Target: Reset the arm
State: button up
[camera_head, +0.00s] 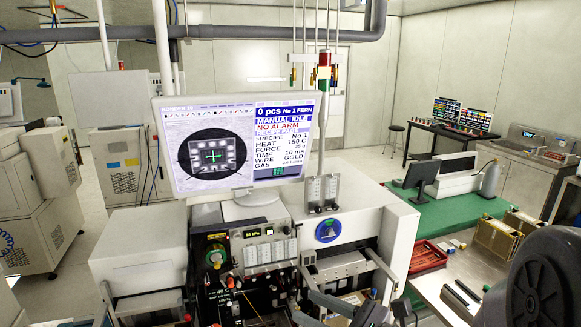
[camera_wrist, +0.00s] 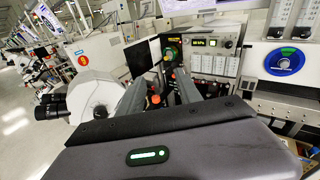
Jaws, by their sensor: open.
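My gripper (camera_wrist: 160,88) shows in the wrist view, with its two dark fingers pointing away from the camera and a gap between them. It is open, and I see nothing held in it. Beyond the fingers is the wire bonder's front panel, with knobs and a small display (camera_wrist: 203,42). In the head view my dark arm fills the lower right corner, and part of it reaches in front of the wire bonder (camera_head: 350,226) at the bottom. The fingertips are not clear there.
The bonder's monitor (camera_head: 238,143) reads MANUAL IDLE and NO ALARM. A red tray (camera_head: 427,257) and yellowish boxes (camera_head: 495,237) lie on the bench at right, beyond my arm. A green-topped table (camera_head: 450,212) stands behind. A white microscope (camera_wrist: 95,92) is left of my gripper.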

jog(key=s+a+f+n+g+h+b, duration=0.1)
jog(key=s+a+f+n+g+b, duration=0.25)
jog(key=s+f+n+b, duration=0.35)
jog(key=s+a+f+n+g+h+b, duration=0.1)
jog(key=s+a+f+n+g+b, duration=0.2)
jog(key=s, duration=0.5)
jog(key=s+d+f+n+t+h+b, duration=0.1)
jog(key=s+d+f+n+h+b, duration=0.1)
jog(key=d+f+n+h+b, duration=0.1)
jog(key=s+d+f+n+t+h+b, duration=0.1)
jog(key=s+d+f+n+h+b, duration=0.2)
jog(key=d, duration=0.6)
jog(key=f+n+h+b, duration=0.1)
jog(key=n+h+b, duration=0.1)
jog(key=n+h, duration=0.1)
jog(key=shift+d+n, duration=0.2)
jog(key=shift+n, duration=0.4)
